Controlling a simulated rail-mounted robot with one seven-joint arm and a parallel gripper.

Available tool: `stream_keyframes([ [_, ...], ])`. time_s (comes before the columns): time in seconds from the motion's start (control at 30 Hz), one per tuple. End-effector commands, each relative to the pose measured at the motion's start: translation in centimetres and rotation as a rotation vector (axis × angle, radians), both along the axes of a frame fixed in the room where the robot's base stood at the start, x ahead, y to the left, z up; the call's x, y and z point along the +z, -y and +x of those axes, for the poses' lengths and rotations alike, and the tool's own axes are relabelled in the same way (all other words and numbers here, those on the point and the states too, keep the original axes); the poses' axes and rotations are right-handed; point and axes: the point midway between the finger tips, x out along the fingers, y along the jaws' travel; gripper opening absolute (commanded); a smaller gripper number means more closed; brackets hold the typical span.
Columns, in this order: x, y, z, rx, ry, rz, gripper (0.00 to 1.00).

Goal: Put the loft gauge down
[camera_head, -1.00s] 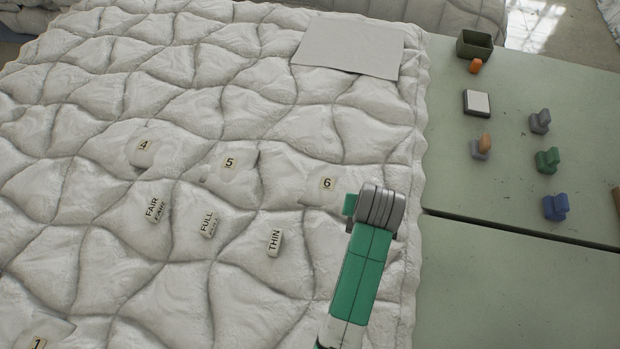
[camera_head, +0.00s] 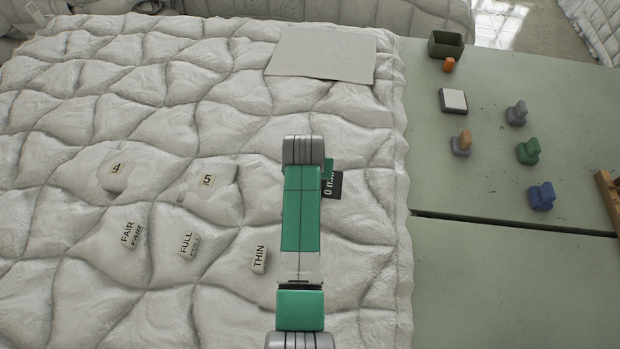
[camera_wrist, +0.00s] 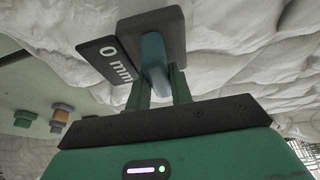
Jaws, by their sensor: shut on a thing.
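The loft gauge (camera_wrist: 107,62) is a dark piece with a "0 mm" plate and a blue grip. In the wrist view, my gripper (camera_wrist: 158,86) has its two green fingers closed on either side of the blue grip. In the head view, part of the gauge's dark plate (camera_head: 332,187) shows to the right of my arm, over the right part of the white quilted duvet (camera_head: 350,120). My arm hides the fingers and most of the gauge there. I cannot tell whether the gauge touches the duvet.
Tags FAIR (camera_head: 129,235), FULL (camera_head: 188,244) and THIN (camera_head: 259,259), and number markers 4 (camera_head: 116,169) and 5 (camera_head: 207,180), lie on the duvet left of my arm. A flat grey sheet (camera_head: 325,58) lies at its back. The green table (camera_head: 470,200) at right holds small blocks and a box (camera_head: 446,44).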

Motion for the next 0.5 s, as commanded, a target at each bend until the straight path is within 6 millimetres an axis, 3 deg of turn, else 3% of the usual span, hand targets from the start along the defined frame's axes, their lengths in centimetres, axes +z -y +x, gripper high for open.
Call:
stream_keyframes([
  [0.13,-2.6,0.0,0.0,0.0,0.0,0.0,0.0],
  [0.47,-2.9,0.0,0.0,0.0,0.001,0.0,0.0],
  [0.5,-3.1,0.0,-0.1,0.0,-0.001,0.0,0.24],
])
